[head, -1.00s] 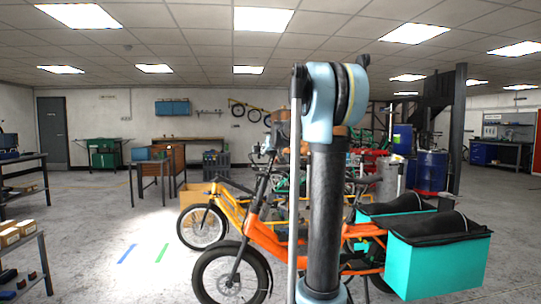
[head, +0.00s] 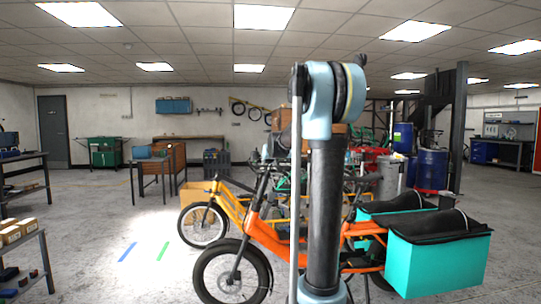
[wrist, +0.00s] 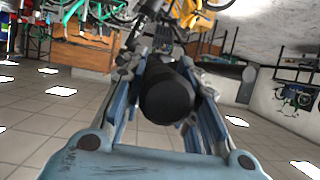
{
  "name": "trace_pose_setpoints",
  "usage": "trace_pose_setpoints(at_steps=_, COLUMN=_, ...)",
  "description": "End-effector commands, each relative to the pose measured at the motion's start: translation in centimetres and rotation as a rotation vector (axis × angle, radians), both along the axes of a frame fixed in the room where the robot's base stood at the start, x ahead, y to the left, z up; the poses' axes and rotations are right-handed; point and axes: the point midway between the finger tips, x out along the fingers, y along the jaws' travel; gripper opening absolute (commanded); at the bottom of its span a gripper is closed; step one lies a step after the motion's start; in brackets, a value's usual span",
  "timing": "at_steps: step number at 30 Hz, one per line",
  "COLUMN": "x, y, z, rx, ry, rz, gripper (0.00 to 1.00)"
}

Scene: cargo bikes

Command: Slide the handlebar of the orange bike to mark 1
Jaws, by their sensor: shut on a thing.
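The orange bike (head: 262,233) stands upright in the middle of the head view, front wheel towards the left, with teal bags (head: 437,262) at its rear. Its handlebar area is partly hidden behind my arm. In the wrist view, the fingers of my gripper (wrist: 165,98) are closed around a black, round handlebar grip (wrist: 168,92), whose end faces the camera. In the head view my gripper is too hidden to make out clearly. A blue stripe (head: 127,252) and a green stripe (head: 162,251) lie on the floor left of the front wheel. I can read no number on either.
A yellow bike (head: 215,212) stands close behind the orange one, with more bikes beyond it. A shelf rack (head: 25,265) stands at the left edge. Blue barrels (head: 432,168) stand at the back right. The floor around the stripes is clear.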

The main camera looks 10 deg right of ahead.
Motion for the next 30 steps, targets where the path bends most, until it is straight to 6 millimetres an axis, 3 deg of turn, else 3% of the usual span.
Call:
trace_pose_setpoints(at_steps=3, x=0.0, y=0.7, z=-2.2, rx=-0.001, ry=0.001, rz=0.001, gripper=0.0)
trace_pose_setpoints(at_steps=9, x=0.0, y=1.4, z=-4.4, rx=0.0, ry=0.001, rz=0.001, gripper=0.0)
trace_pose_setpoints(at_steps=20, x=-0.2, y=1.6, z=-5.0, rx=0.0, ry=0.006, rz=0.001, gripper=0.0)
trace_pose_setpoints(at_steps=21, x=-0.2, y=1.6, z=-5.0, rx=0.0, ry=0.006, rz=0.001, gripper=0.32)
trace_pose_setpoints(at_steps=23, x=-0.2, y=1.6, z=-5.0, rx=0.0, ry=0.006, rz=0.002, gripper=0.46)
trace_pose_setpoints(at_steps=30, x=-0.1, y=1.5, z=-4.8, rx=0.0, ry=0.003, rz=0.001, gripper=0.48)
